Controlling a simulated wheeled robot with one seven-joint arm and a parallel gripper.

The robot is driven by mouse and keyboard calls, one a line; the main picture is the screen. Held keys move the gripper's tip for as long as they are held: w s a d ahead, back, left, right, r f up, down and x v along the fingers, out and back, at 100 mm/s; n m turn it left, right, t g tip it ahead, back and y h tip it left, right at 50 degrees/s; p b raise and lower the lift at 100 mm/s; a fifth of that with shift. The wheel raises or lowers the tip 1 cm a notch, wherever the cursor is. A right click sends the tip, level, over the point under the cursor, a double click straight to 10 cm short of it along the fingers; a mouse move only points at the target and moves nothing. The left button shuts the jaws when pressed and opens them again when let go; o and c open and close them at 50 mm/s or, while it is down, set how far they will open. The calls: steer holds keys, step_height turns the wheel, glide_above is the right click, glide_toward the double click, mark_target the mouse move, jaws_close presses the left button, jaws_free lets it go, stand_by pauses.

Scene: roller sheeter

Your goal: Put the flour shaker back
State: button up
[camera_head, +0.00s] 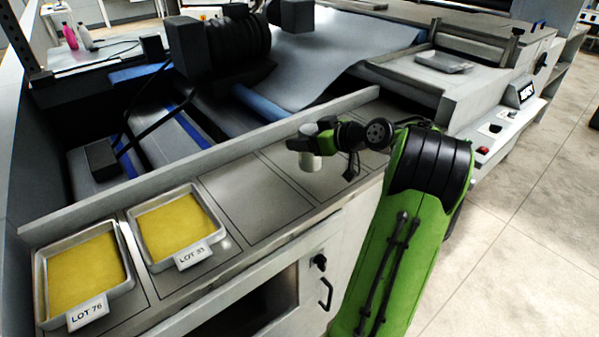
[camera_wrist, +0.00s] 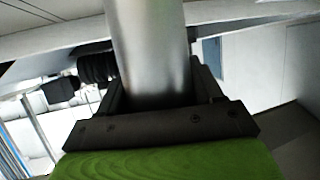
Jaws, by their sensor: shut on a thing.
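The flour shaker (camera_wrist: 150,45) is a smooth silver-grey cylinder, held between my gripper's dark jaws in the wrist view. In the head view, the shaker (camera_head: 310,160) shows as a small pale cylinder below my gripper (camera_head: 307,143). My gripper is shut on it above the front ledge of the machine. The shaker looks about upright in the head view and appears clear of the ledge, but the exact gap cannot be told. Its far end is out of frame in the wrist view, and my gripper hides part of its side.
A low metal rail (camera_head: 150,186) runs behind.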

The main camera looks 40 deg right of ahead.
mark_target(305, 154)
step_height(305, 154, down, 5)
steer(key=shift+r+b, duration=0.1)
steer(key=shift+b, duration=0.45)
steer(key=shift+f, duration=0.25)
steer(key=o, duration=1.2)
steer(key=shift+r, duration=0.1)
steer(key=shift+r, duration=0.2)
steer(key=p+v, duration=0.1)
steer(key=v, duration=1.1)
steer(key=shift+p, duration=0.35)
